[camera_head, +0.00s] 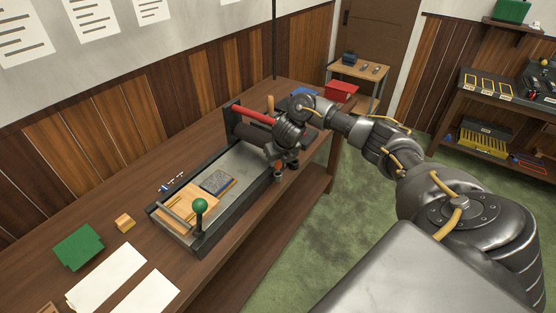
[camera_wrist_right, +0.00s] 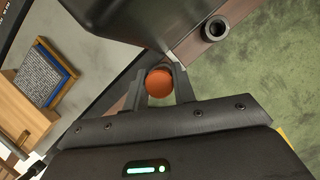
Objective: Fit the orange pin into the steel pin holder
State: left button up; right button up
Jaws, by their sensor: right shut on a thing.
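The orange pin (camera_wrist_right: 160,85) sits between the two fingers of my right gripper (camera_head: 280,160), which is shut on it. In the wrist view I see the pin's round orange end; in the head view a little of its orange side (camera_head: 278,167) shows under the fingers. The steel pin holder (camera_wrist_right: 215,28) is a dark round socket with an open hole, up and to the right of the pin in the wrist view. The pin and holder are apart, and the holder's hole looks empty. My left gripper is out of view.
A press with a long steel bed (camera_head: 237,172) and a red-handled roller (camera_head: 252,122) stands on the wooden bench. A green-knobbed lever (camera_head: 200,206) rises at its near end. A type block (camera_head: 216,182) lies on the bed. Open floor (camera_head: 335,225) is right of the bench.

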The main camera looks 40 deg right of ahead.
jog(key=shift+f+b, duration=0.35)
jog(key=shift+f, duration=0.05)
jog(key=shift+r, duration=0.2)
jog(key=shift+r+p, duration=0.2)
jog(key=shift+p, duration=0.2)
dwell(1.2)
jog(key=shift+f, duration=0.4)
jog(key=shift+r, duration=0.2)
jog(key=shift+r, duration=0.2)
dwell(1.7)
jog(key=shift+f, duration=0.35)
